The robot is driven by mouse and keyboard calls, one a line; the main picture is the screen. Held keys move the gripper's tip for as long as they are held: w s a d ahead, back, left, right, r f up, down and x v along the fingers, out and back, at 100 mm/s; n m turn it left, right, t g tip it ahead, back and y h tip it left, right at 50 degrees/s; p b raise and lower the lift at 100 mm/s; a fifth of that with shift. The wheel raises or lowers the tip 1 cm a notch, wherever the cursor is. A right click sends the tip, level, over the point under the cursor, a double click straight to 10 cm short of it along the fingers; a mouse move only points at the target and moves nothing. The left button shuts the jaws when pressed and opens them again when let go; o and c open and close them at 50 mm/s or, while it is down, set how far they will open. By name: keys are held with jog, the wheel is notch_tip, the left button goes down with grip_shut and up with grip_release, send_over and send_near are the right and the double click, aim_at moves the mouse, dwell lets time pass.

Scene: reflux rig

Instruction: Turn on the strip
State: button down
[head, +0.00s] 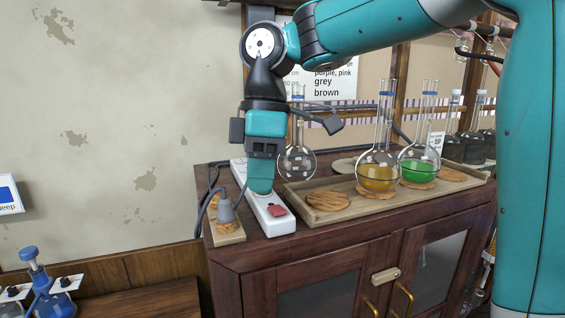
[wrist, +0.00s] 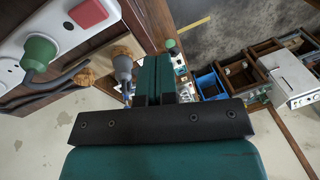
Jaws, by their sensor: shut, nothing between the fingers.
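The white power strip (head: 277,227) lies on the left part of the wooden cabinet top, with a red switch (head: 276,211) at its near end. In the wrist view the strip (wrist: 62,33) and red switch (wrist: 90,12) show at the upper left, with a green plug (wrist: 38,53) seated in a socket. My gripper (head: 261,190) points down over the strip, just left of and behind the switch. Its fingers (wrist: 155,62) are together and empty. Part of the strip is hidden behind my gripper. I cannot tell whether the fingertips touch it.
A grey plug-like piece with a cord (head: 226,210) stands just left of my gripper, near a wooden board (head: 228,238). To the right, a wooden tray (head: 312,215) holds flasks with yellow (head: 377,177) and green (head: 419,170) liquid. Another flask (head: 297,161) stands behind.

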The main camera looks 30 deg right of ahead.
aim_at(283, 211)
jog(key=w+d+r+n+h+p, duration=0.1)
jog(key=w+d+r+n+p, duration=0.1)
jog(key=w+d+r, duration=0.2)
notch_tip(283, 211, up, 4)
jog(key=shift+w+d+f+h+p, duration=0.3)
jog(key=shift+w+d+p, duration=0.1)
jog(key=shift+d, duration=0.55)
jog(key=f+b, duration=0.4)
jog(key=s+f+b, duration=0.1)
jog(key=f+b, duration=0.4)
jog(key=s+f+b, duration=0.1)
jog(key=f+b, duration=0.3)
jog(key=b, duration=0.1)
jog(key=shift+a+f, duration=0.25)
jog(key=shift+f, duration=0.15)
jog(key=shift+s, duration=0.1)
